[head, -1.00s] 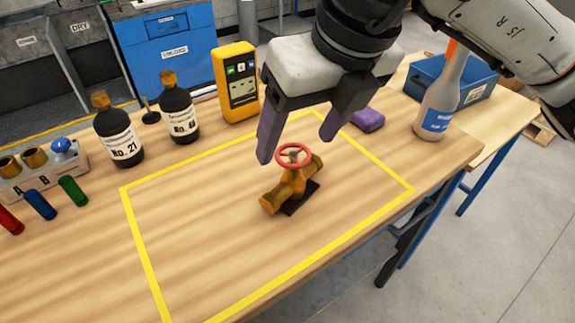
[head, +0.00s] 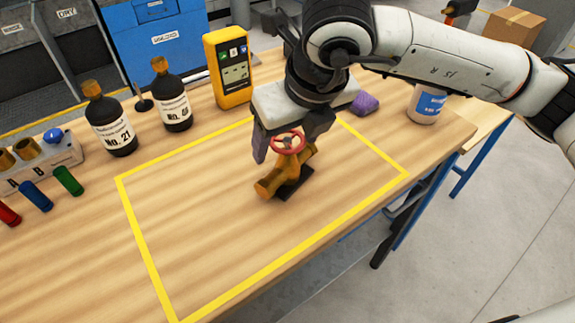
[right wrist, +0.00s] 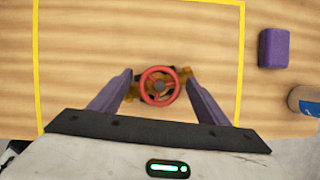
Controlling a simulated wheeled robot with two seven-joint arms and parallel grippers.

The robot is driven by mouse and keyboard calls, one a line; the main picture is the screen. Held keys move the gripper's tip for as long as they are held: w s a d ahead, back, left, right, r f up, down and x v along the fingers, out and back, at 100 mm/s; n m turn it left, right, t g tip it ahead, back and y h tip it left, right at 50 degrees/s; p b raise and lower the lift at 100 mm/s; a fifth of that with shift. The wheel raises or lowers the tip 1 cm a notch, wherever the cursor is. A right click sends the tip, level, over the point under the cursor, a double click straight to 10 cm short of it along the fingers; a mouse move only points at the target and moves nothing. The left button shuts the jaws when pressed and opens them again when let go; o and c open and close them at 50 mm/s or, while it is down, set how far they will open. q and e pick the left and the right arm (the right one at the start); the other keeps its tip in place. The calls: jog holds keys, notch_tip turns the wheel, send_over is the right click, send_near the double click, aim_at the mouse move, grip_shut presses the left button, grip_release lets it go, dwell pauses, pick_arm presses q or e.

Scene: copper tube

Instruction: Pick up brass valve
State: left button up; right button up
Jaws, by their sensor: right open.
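The brass valve (head: 284,178) has a red handwheel and sits on a small dark pad (head: 294,187) inside the yellow-outlined area of the wooden table. In the right wrist view the valve's red handwheel (right wrist: 159,86) lies between the two purple fingers of the gripper (right wrist: 158,88), with a gap on each side. My left gripper does not show.
Two dark bottles (head: 112,125) and a yellow meter (head: 231,72) stand behind the outlined area. A purple block (head: 365,104) and a spray bottle (head: 427,105) are to the right. Coloured cylinders (head: 37,196) lie at the left. The outlined area (head: 210,235) is otherwise clear.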

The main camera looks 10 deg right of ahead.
grip_shut()
jog(key=shift+r, duration=0.1)
dwell(0.4)
